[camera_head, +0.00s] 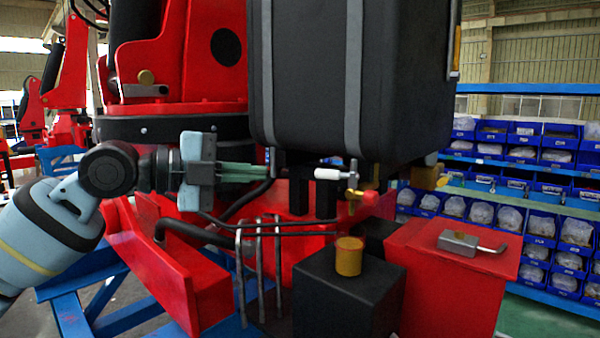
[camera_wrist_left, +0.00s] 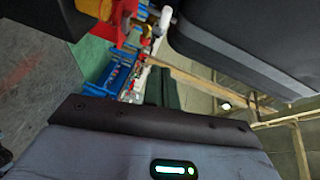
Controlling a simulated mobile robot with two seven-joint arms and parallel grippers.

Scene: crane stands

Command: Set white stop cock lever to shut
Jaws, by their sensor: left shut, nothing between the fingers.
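The white stop cock lever (camera_head: 332,174) lies roughly level under the large dark tank, pointing left from its brass valve (camera_head: 353,180). In the left wrist view the white lever (camera_wrist_left: 162,22) shows near the top middle, beyond the fingers. My left gripper (camera_head: 266,172) comes in from the left with its greenish fingers shut and empty. Its tips are a short way left of the lever's free end and look apart from it. In the wrist view the dark fingers (camera_wrist_left: 163,88) point toward the lever. My right gripper is not in view.
The dark tank (camera_head: 408,80) hangs just above the fingers. Black hoses and bent metal rods (camera_head: 260,265) stand below. A black box with a brass cap (camera_head: 348,256) and a red box (camera_head: 450,275) sit in front. Shelves of blue bins (camera_head: 540,150) stand behind at right.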

